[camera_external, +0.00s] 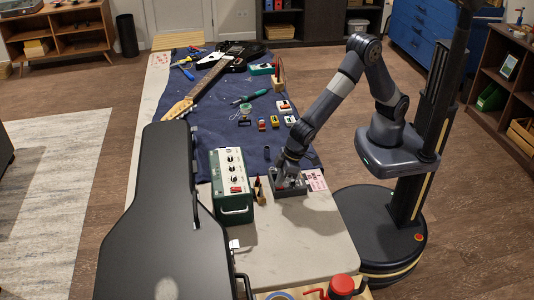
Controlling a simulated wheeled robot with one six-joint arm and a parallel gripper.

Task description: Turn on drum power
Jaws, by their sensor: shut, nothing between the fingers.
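My gripper (284,180) is shut, with its fingers pointing down at a small dark box (292,193) near the right edge of the table. The fingers appear at or just above the top of that box; whether they touch it I cannot tell. A little red shows on the box beside the fingers. A green box with a pale front panel, black knobs and a red switch (237,190) stands just left of it. I cannot tell from this view which device is the drum unit or how its power switch is set.
A black guitar case (160,215) lies at the table's left. A guitar (215,72), screwdriver (250,97) and several small pedals lie on the blue cloth (230,140). A red-topped item (341,286) stands at the front. The pale tabletop (300,240) before the dark box is clear.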

